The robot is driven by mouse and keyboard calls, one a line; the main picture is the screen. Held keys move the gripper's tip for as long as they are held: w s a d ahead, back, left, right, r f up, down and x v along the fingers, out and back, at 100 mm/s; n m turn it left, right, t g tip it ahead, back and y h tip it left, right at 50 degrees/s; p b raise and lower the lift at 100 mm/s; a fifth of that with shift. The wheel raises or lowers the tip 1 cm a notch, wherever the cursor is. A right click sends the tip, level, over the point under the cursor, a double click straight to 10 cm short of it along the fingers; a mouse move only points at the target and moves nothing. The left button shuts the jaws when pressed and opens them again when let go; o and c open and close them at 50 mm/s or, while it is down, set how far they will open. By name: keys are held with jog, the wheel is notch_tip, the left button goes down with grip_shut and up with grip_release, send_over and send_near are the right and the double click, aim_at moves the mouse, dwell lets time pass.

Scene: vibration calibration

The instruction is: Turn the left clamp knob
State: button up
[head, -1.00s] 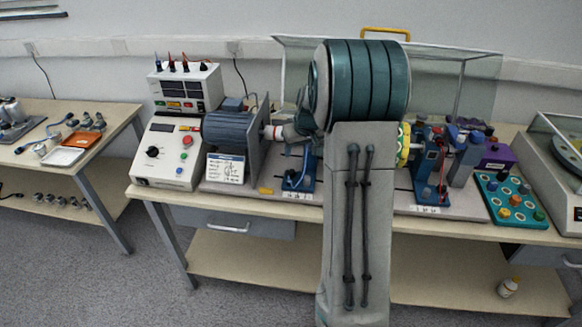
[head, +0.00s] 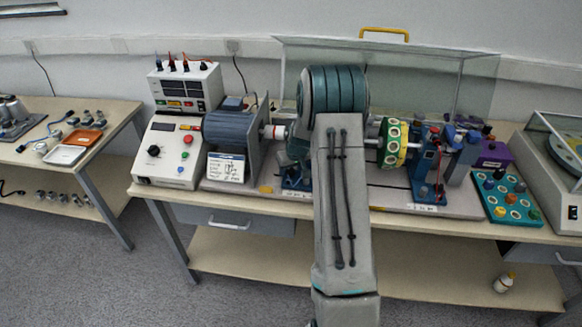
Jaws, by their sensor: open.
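My arm (head: 343,200) reaches over the middle of the bench and bends at a teal joint in front of the test rig. My gripper does not show; it is hidden behind my own arm. The left clamp is a blue stand, and only part of its base (head: 291,184) shows at the left edge of my arm. Its upper part and its knob are hidden, so I cannot tell how near my gripper is to the knob. The matching right clamp (head: 427,165), also blue, stands in view beyond the green and yellow disc (head: 393,142).
A grey motor (head: 230,132) and a white control box (head: 170,150) stand left of the clamp. A clear guard (head: 425,75) with a yellow handle stands behind. A teal tray of knobs (head: 508,196) is at right. The bench's front strip is mostly clear.

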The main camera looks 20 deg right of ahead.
jog(key=c, duration=1)
jog(key=shift+a+f+m, duration=0.1)
jog(key=shift+m, duration=0.2)
jog(key=shift+w+m+h+b, duration=0.1)
jog(key=shift+m+h+b, duration=0.2)
jog(key=shift+m+b, duration=0.2)
jog(key=shift+a+m+h, duration=0.15)
jog(key=shift+m+h, duration=0.35)
jog(key=shift+m, duration=0.7)
jog(key=m+g+h, duration=0.1)
jog(key=m, duration=0.3)
jog(key=shift+w+a+m, duration=0.1)
jog(key=shift+m, duration=0.3)
